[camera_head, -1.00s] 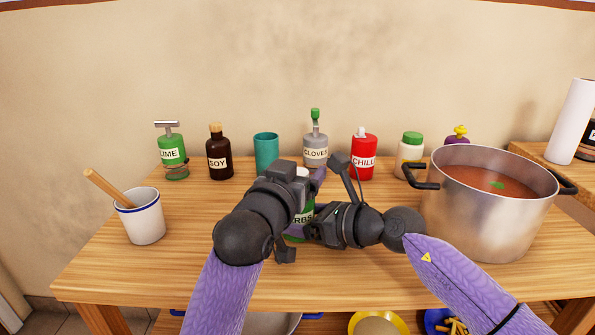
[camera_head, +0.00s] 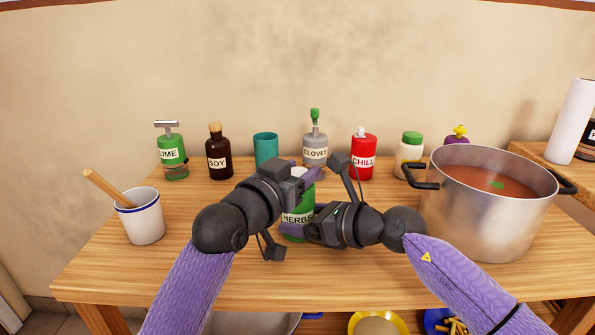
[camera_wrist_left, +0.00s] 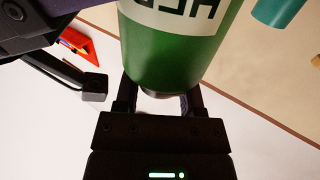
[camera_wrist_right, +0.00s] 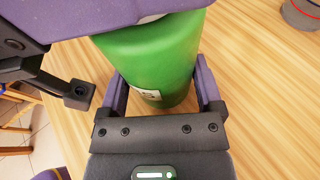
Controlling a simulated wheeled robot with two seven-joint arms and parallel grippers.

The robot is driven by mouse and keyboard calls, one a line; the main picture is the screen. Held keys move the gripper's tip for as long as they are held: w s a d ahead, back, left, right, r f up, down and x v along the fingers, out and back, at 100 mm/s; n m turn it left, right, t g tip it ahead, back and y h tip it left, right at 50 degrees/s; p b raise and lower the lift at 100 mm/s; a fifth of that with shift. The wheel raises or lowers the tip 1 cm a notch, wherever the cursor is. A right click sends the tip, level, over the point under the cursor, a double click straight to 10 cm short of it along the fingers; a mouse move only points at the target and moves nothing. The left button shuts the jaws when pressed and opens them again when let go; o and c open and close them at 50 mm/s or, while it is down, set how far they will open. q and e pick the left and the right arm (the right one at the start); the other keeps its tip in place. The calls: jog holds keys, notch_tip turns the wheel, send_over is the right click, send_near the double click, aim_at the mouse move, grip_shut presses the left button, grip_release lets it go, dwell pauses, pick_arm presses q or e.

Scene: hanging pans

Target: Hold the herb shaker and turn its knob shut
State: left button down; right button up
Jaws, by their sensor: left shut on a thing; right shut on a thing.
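The herb shaker (camera_head: 298,217), a green cylinder with a white HERBS label, stands upright near the middle of the table, partly covered by my grippers. A pale top, likely its knob (camera_head: 299,171), shows between my left gripper's fingers. My left gripper (camera_head: 306,174) is shut on the knob from the left. In the left wrist view the green body (camera_wrist_left: 178,58) fills the top, and the knob is mostly hidden. My right gripper (camera_head: 308,222) is shut on the shaker's body from the right. In the right wrist view its fingers flank the green body (camera_wrist_right: 165,65).
Behind stand the lime pump (camera_head: 172,157), soy bottle (camera_head: 218,155), teal cup (camera_head: 265,153), cloves (camera_head: 315,145) and chili (camera_head: 363,157) containers. A soup pot (camera_head: 485,220) is close on the right, and a white mug (camera_head: 146,220) is left. The front table strip is clear.

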aim_at(297, 171)
pick_arm(q)
jog(key=m+g+h, duration=0.1)
jog(key=g+h, duration=0.1)
jog(key=m+g+h, duration=0.1)
jog(key=m+h, duration=0.1)
jog(key=shift+w+a+f+m+g, duration=0.1)
jog(key=shift+a+m+g, duration=0.05)
jog(key=shift+m+g, duration=0.2)
jog(key=m+g+h, duration=0.3)
jog(key=m+g, duration=0.1)
jog(key=g, duration=0.1)
jog(key=shift+g, duration=0.35)
jog(key=shift+h, duration=0.3)
jog(key=shift+m+g, duration=0.45)
jog(key=shift+g, duration=0.15)
jog(key=shift+c, duration=0.8)
grip_release()
notch_tip(297, 171, up, 10)
jog(key=shift+r, duration=0.1)
